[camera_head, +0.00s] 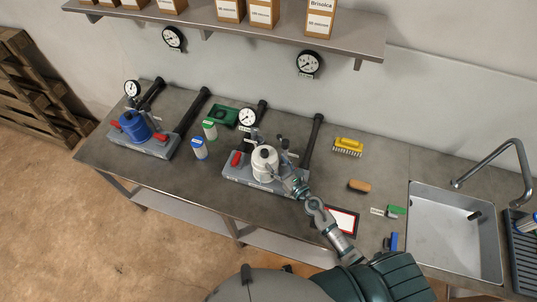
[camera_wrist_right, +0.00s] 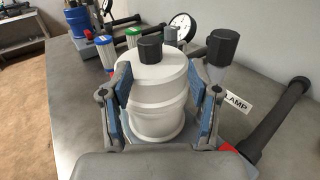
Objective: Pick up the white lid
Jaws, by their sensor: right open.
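The white lid (camera_wrist_right: 158,72) with a black knob (camera_wrist_right: 150,48) sits on top of a white filter housing (camera_wrist_right: 155,122) in the right wrist view. In the head view the white housing with its lid (camera_head: 264,156) stands on a grey base block (camera_head: 236,174) near the bench's middle. My right gripper (camera_wrist_right: 162,98) is open, with one blue-padded finger on each side of the white lid and housing. Whether the pads touch is unclear. My right gripper (camera_head: 288,168) also shows in the head view, at the housing's right side. My left gripper is not in view.
A similar blue housing (camera_head: 134,126) stands at the left. A black clamp handle (camera_wrist_right: 275,120) lies close right of the gripper. Bottles, a green part (camera_head: 223,117), a yellow brush (camera_head: 348,146) and a sink (camera_head: 450,235) share the bench. A shelf (camera_head: 230,25) hangs above.

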